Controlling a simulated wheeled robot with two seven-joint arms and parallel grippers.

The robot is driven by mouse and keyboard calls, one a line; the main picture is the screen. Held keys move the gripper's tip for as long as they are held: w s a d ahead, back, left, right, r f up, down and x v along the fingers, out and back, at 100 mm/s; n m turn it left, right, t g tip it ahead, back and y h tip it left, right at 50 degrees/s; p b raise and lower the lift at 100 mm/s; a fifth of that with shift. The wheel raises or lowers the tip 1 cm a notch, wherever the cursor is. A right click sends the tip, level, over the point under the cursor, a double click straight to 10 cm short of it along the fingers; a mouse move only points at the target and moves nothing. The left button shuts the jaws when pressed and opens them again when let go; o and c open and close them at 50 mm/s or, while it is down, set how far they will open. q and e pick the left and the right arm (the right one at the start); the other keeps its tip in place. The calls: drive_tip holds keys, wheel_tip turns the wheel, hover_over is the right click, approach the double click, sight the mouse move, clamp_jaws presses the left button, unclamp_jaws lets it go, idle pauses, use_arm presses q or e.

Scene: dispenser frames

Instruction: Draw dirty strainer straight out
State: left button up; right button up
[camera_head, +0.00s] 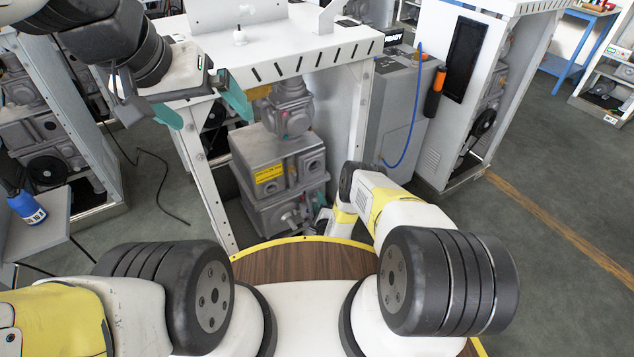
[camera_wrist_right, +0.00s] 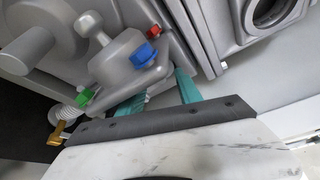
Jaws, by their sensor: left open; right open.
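A grey fitting with a round-topped knob (camera_wrist_right: 92,27) shows in the right wrist view, with a blue wing knob (camera_wrist_right: 145,53), a green one (camera_wrist_right: 79,98) and a small red one (camera_wrist_right: 152,32) around it. It may be the strainer's housing; I cannot make out a strainer for certain. My right gripper (camera_wrist_right: 160,86) is open, its teal fingers close to the fitting beside the blue knob; contact cannot be told. In the head view it is mostly hidden low by the grey machine (camera_head: 278,167). My left gripper (camera_head: 207,108) is open and empty at the white frame's left front corner.
Frame posts stand on both sides of the machine. A grey cabinet (camera_head: 400,110) with a blue hose stands to the right. A blue bottle (camera_head: 24,203) is on a grey table at left. Floor is clear at right.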

drive_tip(key=shift+w, duration=0.25)
clamp_jaws()
drive_tip(key=s+d, duration=0.4)
drive_tip(key=s, duration=0.4)
drive_tip(key=shift+s+d, duration=0.25)
drive_tip(key=shift+s, duration=0.05)
idle(1.2)
